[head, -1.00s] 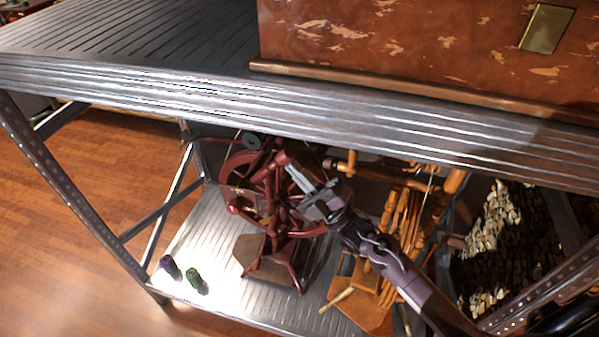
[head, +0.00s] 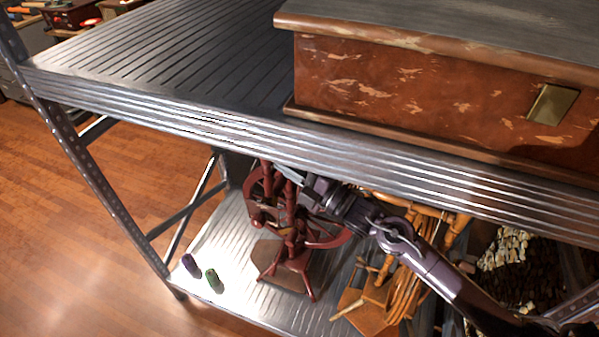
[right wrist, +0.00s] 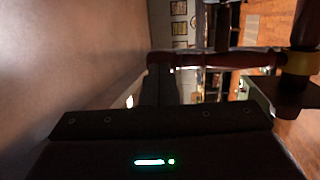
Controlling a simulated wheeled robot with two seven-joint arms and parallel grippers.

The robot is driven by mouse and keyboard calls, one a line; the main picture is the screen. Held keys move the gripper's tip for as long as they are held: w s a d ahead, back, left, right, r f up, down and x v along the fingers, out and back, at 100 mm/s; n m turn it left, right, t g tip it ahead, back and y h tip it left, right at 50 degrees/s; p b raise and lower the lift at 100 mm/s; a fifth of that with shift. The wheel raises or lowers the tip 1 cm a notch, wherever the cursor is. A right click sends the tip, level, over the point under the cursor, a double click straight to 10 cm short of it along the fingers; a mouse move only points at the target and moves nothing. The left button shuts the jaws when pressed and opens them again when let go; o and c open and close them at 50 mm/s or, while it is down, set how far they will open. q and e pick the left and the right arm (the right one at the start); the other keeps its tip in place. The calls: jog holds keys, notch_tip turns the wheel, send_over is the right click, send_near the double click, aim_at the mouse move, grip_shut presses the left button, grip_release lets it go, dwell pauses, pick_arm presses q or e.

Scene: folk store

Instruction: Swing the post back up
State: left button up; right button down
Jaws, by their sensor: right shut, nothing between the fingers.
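A dark red spinning wheel (head: 262,215) stands on the lower metal shelf, its top hidden behind the upper shelf's edge. A dark red upright post (head: 290,208) rises from its stand; I cannot tell whether this is the post of the task. My right gripper (head: 284,172) is shut and empty beside the top of the posts, just under the upper shelf, with its tips partly hidden. In the right wrist view, a dark red bar (right wrist: 215,58) runs across in front of the gripper's dark body, near a brass-coloured band (right wrist: 296,64). Contact cannot be told. My left gripper is out of view.
The upper shelf (head: 180,122) overhangs closely, carrying a worn brown chest (head: 400,90). An orange wooden wheel (head: 405,280) stands close on the right. A purple spool (head: 191,265) and a green spool (head: 214,281) sit at the lower shelf's front left.

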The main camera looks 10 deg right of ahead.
jog(key=shift+w+a+r+b, duration=0.35)
jog(key=shift+w+a+b, duration=0.05)
jog(key=shift+a, duration=0.2)
jog(key=shift+r, duration=0.1)
